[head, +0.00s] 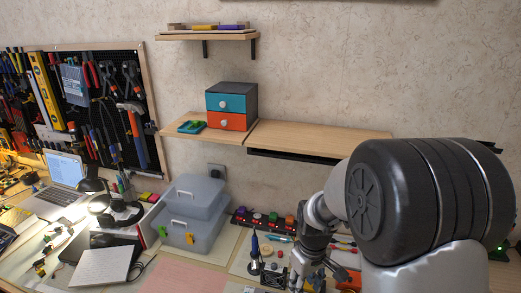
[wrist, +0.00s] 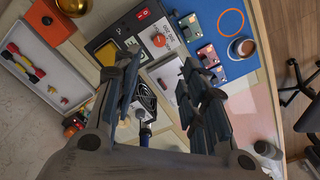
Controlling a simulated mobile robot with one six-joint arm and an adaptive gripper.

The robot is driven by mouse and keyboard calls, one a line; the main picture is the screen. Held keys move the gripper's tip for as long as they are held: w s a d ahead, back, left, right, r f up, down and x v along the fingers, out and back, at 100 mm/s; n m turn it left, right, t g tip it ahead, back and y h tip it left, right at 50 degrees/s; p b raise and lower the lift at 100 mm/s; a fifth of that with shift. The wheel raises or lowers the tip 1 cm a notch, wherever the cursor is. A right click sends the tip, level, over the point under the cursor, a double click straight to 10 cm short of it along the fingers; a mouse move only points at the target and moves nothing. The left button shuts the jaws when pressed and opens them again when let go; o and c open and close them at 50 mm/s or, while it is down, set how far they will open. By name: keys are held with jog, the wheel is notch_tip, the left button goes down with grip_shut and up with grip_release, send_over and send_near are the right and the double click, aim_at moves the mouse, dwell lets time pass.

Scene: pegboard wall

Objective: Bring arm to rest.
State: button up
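My arm fills the right side of the head view, with a large dark joint close to the camera. My gripper (head: 305,277) hangs low at the end of the arm, over the workbench (head: 225,243), and is partly cut off by the lower picture edge. In the wrist view my gripper (wrist: 158,78) shows two dark fingers set well apart with nothing held between them. A soldering-station-like box with a red switch (wrist: 130,28) and an orange knob lies beyond the fingertips. The distance from the fingers to the bench is hard to tell.
Stacked clear bins (head: 190,215) stand left of my gripper. A wooden wall shelf (head: 320,138) and a drawer box (head: 231,105) are behind. A soldering iron stand (head: 254,262) is close to the gripper. A laptop (head: 65,180) sits at far left; a blue mat (wrist: 215,30) shows in the wrist view.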

jog(key=s+r+m+t, duration=0.1)
jog(key=s+r, duration=0.4)
jog(key=r, duration=0.3)
jog(key=s+r+m+t, duration=0.1)
jog(key=s+r+m, duration=0.1)
jog(key=s+r, duration=0.45)
jog(key=s+r+m+t, duration=0.2)
jog(key=s+r, duration=0.3)
jog(key=s, duration=0.4)
jog(key=shift+s+r, duration=0.25)
jog(key=shift+r, duration=0.05)
